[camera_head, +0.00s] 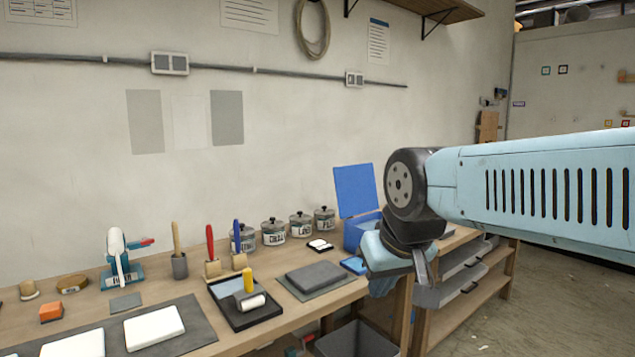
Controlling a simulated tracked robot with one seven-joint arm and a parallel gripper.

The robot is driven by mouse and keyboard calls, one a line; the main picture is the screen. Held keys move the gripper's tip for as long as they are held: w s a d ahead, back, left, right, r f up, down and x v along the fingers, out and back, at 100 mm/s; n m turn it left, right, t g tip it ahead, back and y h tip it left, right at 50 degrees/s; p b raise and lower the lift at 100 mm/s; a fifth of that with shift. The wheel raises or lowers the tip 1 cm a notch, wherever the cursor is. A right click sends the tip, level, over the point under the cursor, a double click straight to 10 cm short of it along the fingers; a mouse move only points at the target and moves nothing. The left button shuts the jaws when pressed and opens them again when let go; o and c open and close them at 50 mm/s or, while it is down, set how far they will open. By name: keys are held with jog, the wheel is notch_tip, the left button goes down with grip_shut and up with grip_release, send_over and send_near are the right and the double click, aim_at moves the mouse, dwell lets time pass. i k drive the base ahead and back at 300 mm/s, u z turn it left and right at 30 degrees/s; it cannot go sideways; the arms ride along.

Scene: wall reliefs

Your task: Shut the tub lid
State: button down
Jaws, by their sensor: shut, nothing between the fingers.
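The blue tub (355,234) stands at the right end of the workbench, against the wall side. Its flat blue lid (356,189) stands up at the back, tilted slightly, so the tub is open. My gripper (382,287) hangs in front of the tub, to its lower right, near the bench's front edge. It is shut and empty, pointing down, and apart from the lid. My arm and wrist hide the right part of the tub.
A small blue item (354,265) lies in front of the tub. Several labelled jars (273,232) stand left of it. A grey slab (318,278) and a black tray (244,301) lie nearer. A dark bin (357,340) is below the bench's front edge.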

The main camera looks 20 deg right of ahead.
aim_at(355, 185)
jog(key=z, duration=0.4)
jog(key=i, duration=1.05)
jog(key=u, duration=0.4)
